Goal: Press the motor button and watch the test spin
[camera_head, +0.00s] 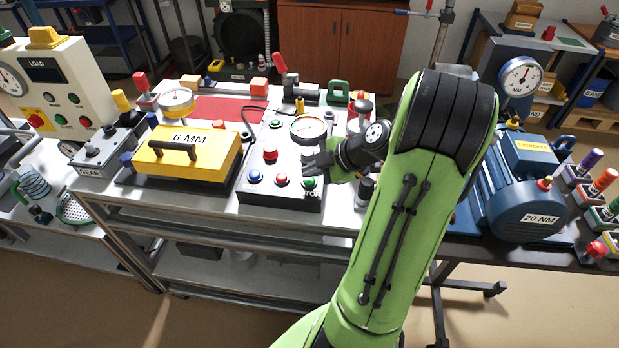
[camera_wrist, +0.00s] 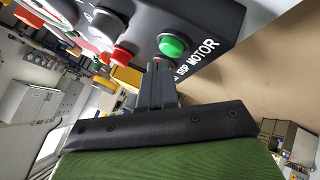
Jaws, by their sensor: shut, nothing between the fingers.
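A control box (camera_head: 247,203) with a round gauge (camera_head: 308,127) and several coloured buttons stands on the bench. A green button (camera_head: 308,183) sits at its front right, close to the gripper; the wrist view shows it as a green dome (camera_wrist: 174,46) beside white lettering that includes "MOTOR". My gripper (camera_head: 310,166) reaches in from the right over the front of the box. Its fingers (camera_wrist: 161,68) are shut and empty, with the tips just below the green button in the wrist view. I cannot tell whether they touch it. A small red button (camera_wrist: 121,55) is nearby.
A yellow block marked "6 MM" (camera_head: 187,152) stands left of the box. A blue motor marked "20 NM" (camera_head: 525,200) is at the right. A red mushroom button (camera_head: 270,154) and a black-knobbed post (camera_head: 364,190) are close to the gripper.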

